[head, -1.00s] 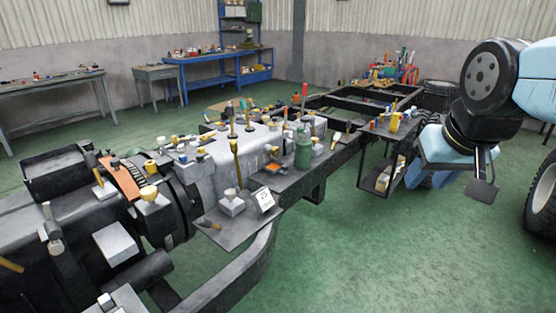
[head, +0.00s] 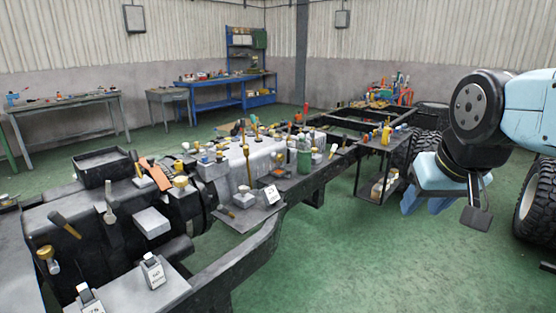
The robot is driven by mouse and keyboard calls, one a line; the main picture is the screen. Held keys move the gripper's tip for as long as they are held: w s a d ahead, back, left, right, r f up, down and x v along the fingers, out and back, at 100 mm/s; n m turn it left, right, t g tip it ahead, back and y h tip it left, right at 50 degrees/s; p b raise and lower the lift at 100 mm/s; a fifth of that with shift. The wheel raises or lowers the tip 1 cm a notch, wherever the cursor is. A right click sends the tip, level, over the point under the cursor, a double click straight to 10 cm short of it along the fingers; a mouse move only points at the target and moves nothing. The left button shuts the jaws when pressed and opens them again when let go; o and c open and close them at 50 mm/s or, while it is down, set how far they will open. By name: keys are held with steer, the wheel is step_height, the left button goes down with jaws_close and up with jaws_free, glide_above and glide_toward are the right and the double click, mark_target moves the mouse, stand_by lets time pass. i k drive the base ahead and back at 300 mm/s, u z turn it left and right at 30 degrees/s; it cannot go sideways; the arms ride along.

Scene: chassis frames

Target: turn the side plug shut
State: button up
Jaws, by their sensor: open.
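The side plug cannot be told apart for sure among several brass-coloured fittings on the chassis. One brass-ended fitting (head: 46,254) sticks out at the near left of the dark engine block (head: 75,232). Another brass-topped fitting (head: 181,182) stands on the block farther along.
The vehicle frame (head: 232,268) runs from near left to far centre. Numbered tags (head: 153,271) stand on a near plate. A dark shelf (head: 366,192) with small items is left of my gripper. A large tyre (head: 535,200) stands at the right. The floor (head: 370,265) between is clear.

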mark_target(280, 158)
steer(key=u, duration=0.5)
steer(key=i, duration=1)
steer(key=u, duration=0.3)
steer(key=i, duration=1.05)
steer(key=z, duration=0.45)
steer(key=k, duration=0.8)
steer(key=z, duration=0.2)
steer(key=i, duration=0.8)
steer(key=u, duration=0.05)
